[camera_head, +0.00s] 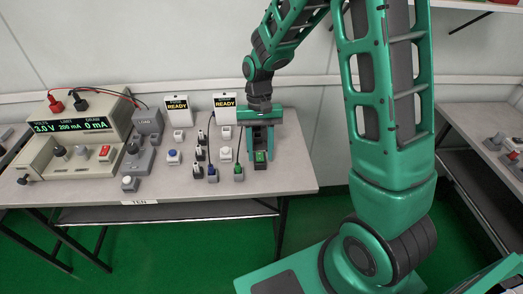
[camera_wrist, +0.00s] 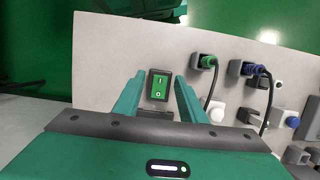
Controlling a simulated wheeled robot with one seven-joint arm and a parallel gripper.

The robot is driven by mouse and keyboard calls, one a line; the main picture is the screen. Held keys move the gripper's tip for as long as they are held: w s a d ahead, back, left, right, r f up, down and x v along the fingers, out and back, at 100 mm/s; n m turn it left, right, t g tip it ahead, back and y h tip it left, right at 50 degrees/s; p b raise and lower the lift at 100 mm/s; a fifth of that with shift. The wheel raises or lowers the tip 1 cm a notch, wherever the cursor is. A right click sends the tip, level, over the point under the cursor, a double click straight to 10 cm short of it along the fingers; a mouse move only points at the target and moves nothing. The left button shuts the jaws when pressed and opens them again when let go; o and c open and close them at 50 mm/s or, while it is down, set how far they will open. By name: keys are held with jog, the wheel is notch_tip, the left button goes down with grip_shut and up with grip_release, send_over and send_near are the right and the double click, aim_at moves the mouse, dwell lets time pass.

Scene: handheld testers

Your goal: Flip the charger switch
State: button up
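A green rocker switch (camera_head: 260,156) on a dark housing sits at the right part of the bench top. It also shows in the wrist view (camera_wrist: 159,84), with white marks on its face. My gripper (camera_head: 261,147) is over it, pointing down. In the wrist view my gripper (camera_wrist: 159,78) is open, with one finger to the left and one to the right of the switch. I see nothing held between the fingers, and I cannot tell whether they touch the housing. Which way the rocker is tipped is not clear.
The bench (camera_head: 292,178) holds a power supply (camera_head: 75,125) with a red switch (camera_head: 104,153) and a grey load box (camera_head: 147,122). Two READY displays (camera_head: 178,109) stand at the back. A green plug (camera_wrist: 207,61) and a blue plug (camera_wrist: 258,70) with cables are right of the switch in the wrist view.

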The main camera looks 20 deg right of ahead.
aim_at(260, 153)
jog(key=a+v, duration=0.1)
jog(key=v, duration=0.9)
jog(key=shift+w+d+r, duration=0.2)
jog(key=shift+d+r, duration=0.1)
jog(key=shift+d, duration=0.2)
jog(key=s+d+r+m+t, duration=0.1)
jog(key=s+d, duration=0.4)
jog(key=s, duration=0.4)
jog(key=s+d+r+m+t, duration=0.1)
jog(key=s+d+r, duration=0.1)
jog(key=s+d, duration=0.4)
jog(key=s+d+r, duration=0.2)
jog(key=s+d, duration=0.3)
jog(key=s, duration=0.7)
jog(key=shift+d+m+t+h, duration=0.4)
